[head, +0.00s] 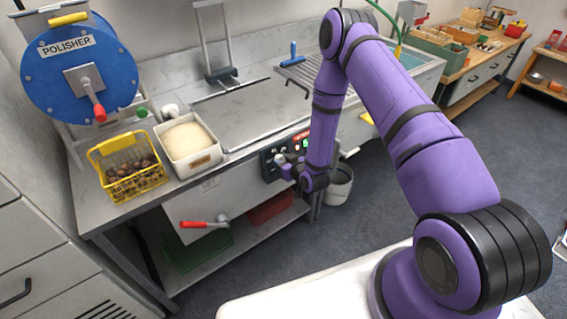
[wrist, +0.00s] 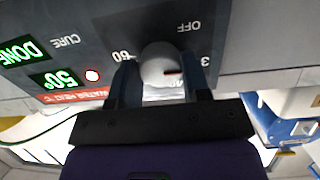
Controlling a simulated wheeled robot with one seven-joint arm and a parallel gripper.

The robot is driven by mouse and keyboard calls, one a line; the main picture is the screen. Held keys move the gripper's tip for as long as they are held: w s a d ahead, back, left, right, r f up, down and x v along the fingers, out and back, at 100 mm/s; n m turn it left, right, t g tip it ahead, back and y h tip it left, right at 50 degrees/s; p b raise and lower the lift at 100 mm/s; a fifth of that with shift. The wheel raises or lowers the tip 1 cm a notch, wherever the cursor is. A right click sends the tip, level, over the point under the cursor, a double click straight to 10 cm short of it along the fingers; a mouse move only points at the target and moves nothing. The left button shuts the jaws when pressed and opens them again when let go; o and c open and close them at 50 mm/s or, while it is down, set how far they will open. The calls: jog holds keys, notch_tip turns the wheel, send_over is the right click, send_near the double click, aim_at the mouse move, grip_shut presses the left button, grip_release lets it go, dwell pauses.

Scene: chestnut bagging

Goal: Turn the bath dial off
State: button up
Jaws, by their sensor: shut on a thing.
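The bath dial (wrist: 160,66) is a pale round knob with a small red mark, on the dark control panel (wrist: 115,30) in the wrist view. The panel shows upside down there. The word OFF stands above and to the right of the dial; the red mark lies on the dial's right side, and I cannot tell exactly which setting it points to. My gripper (wrist: 160,80) has one finger on each side of the dial and is shut on it. In the head view my gripper (head: 287,171) is at the panel on the bench front, partly covering it.
The panel displays read DONE (wrist: 25,50) and 50° (wrist: 60,79). In the head view a red-handled lever (head: 205,224) sits on the bench front left of the panel. A yellow basket of chestnuts (head: 110,146) and a white bin (head: 214,152) stand on the bench. A bucket (head: 338,186) stands below right.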

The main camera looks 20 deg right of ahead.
jog(key=n, duration=0.8)
jog(key=shift+s+d+f+n+t, duration=0.1)
jog(key=shift+n+t, duration=0.2)
jog(key=shift+n, duration=0.3)
jog(key=o, duration=0.9)
jog(key=v, duration=1)
jog(key=shift+s+r, duration=0.25)
jog(key=shift+s, duration=0.1)
